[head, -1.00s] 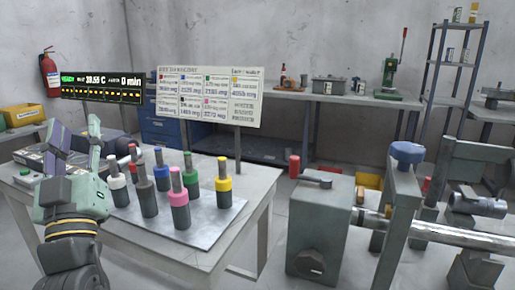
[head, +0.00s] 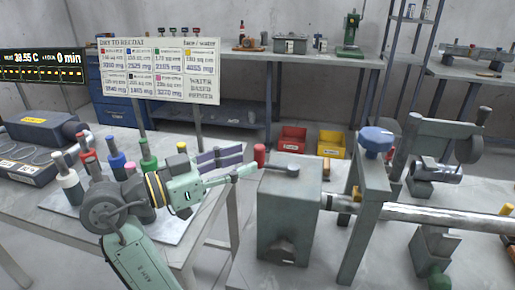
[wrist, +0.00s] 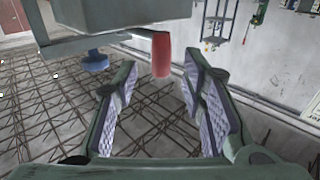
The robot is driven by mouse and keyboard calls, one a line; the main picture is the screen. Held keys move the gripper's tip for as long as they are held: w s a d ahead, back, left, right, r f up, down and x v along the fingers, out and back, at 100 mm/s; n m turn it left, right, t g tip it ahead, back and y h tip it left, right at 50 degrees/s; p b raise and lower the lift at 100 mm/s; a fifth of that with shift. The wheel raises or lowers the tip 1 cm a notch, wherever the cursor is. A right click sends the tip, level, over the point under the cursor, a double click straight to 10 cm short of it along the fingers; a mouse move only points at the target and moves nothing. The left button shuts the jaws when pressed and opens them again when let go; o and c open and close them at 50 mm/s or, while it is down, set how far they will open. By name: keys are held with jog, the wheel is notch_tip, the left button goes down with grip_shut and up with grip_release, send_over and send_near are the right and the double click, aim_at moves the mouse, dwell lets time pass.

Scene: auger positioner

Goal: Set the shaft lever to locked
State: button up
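The shaft lever has a red grip (head: 259,155) at the left end of a grey bar, on top of the grey-green housing (head: 285,220) of the shaft positioner. A metal shaft (head: 445,215) runs right from the housing. My gripper (head: 246,160) points right at the red grip, its fingers apart. In the wrist view, my open gripper (wrist: 158,78) has the red grip (wrist: 161,54) between the directions of its two fingers, near their tips. Contact is not clear. No lock marking is readable.
A blue knob (head: 376,138) tops a grey post right of the housing. A sign board (head: 160,70) stands behind. Red (head: 290,137) and yellow (head: 331,145) bins sit beyond the housing.

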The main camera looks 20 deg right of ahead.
aim_at(259, 166)
jog(key=shift+w+d+p, duration=0.15)
jog(key=shift+w+d, duration=0.05)
jog(key=shift+d, duration=0.7)
jog(key=shift+w+d+p, duration=0.15)
jog(key=shift+d+p, duration=0.05)
jog(key=shift+d, duration=0.65)
jog(key=shift+w+d+p, duration=0.15)
jog(key=shift+w+d, duration=0.05)
jog(key=shift+d, duration=0.7)
jog(key=shift+c, duration=0.5)
grip_shut()
